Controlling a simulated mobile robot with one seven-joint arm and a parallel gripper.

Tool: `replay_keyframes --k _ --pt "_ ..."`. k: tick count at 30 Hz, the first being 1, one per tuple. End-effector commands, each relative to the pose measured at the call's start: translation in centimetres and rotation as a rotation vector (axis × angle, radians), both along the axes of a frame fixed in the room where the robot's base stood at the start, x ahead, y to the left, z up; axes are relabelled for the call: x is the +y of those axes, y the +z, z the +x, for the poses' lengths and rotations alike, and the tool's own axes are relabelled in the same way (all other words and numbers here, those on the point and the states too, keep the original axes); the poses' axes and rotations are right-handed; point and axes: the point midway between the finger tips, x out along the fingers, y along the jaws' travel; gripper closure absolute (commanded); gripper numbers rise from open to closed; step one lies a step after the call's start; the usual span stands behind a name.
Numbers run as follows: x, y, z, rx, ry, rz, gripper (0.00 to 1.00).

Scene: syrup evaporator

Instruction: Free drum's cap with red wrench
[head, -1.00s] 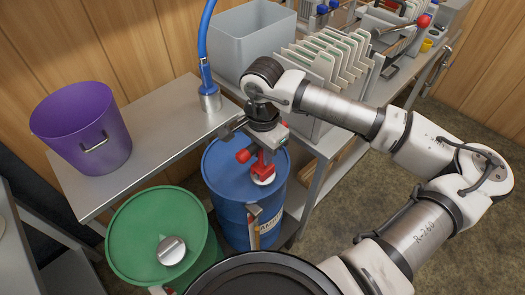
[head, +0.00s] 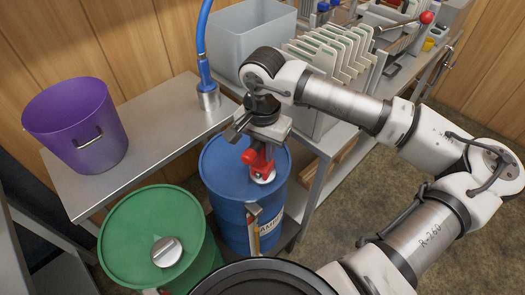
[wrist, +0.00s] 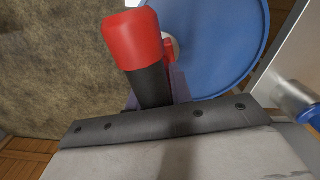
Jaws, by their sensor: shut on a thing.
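The blue drum (head: 225,180) stands beside the metal bench. A pale round cap (head: 264,176) is on its top, partly covered by the red wrench (head: 256,160). My gripper (head: 262,140) is above the drum and shut on the wrench. In the wrist view, the wrench's red end and dark shaft (wrist: 134,40) stick out past the gripper's dark edge, with the blue drum top (wrist: 225,45) behind. Only a sliver of the pale cap (wrist: 176,46) shows there. The jaw contact is hidden, and I cannot tell how fully the wrench sits on the cap.
A green drum (head: 130,225) with a metal cap (head: 167,252) stands at front left. The bench (head: 150,140) bears a purple bucket (head: 75,125) and a blue hose on a metal fitting (head: 207,95). A grey bin (head: 245,45) and frame rack stand behind my arm.

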Motion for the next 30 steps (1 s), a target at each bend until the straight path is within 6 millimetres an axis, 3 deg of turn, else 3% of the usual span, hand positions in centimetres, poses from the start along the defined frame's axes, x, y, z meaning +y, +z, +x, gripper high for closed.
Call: replay_keyframes --k 9,23,30 --pt "-0.04 -0.15 0.03 -0.002 0.171 -0.001 1.00" --pt "-0.04 -0.03 0.00 0.000 0.212 0.000 1.00" --pt "-0.05 -0.24 0.03 -0.001 0.343 0.000 1.00"
